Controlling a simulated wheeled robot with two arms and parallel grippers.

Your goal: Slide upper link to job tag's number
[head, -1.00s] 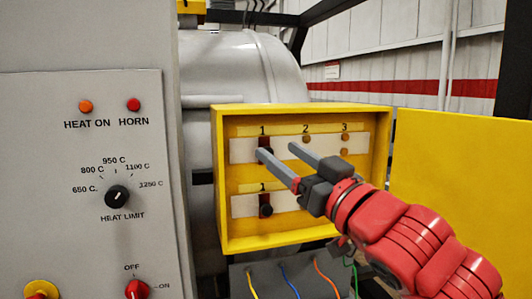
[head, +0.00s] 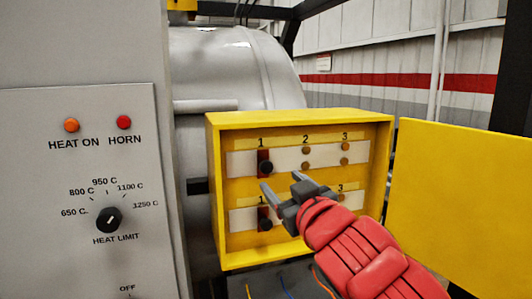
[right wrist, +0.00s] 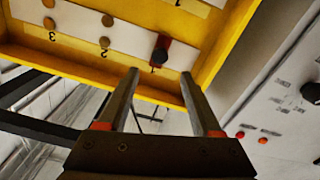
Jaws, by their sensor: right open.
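The upper link (head: 264,157) is a red bar with a black knob, upright at position 1 of the upper white strip (head: 286,159) in the yellow box. It also shows in the right wrist view (right wrist: 160,54), upside down. Studs 2 and 3 of that strip are bare. My right gripper (head: 281,181) is open and empty, with its fingertips just below the upper strip in the head view. In the right wrist view its fingers (right wrist: 161,72) appear on either side of the link, apart from it. No job tag is readable. My left gripper is out of view.
A lower link (head: 264,219) sits at position 1 of the lower strip, partly behind my gripper. The open yellow door (head: 460,195) stands at the right. The grey control panel (head: 75,210) is at the left. Coloured wires show below the box.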

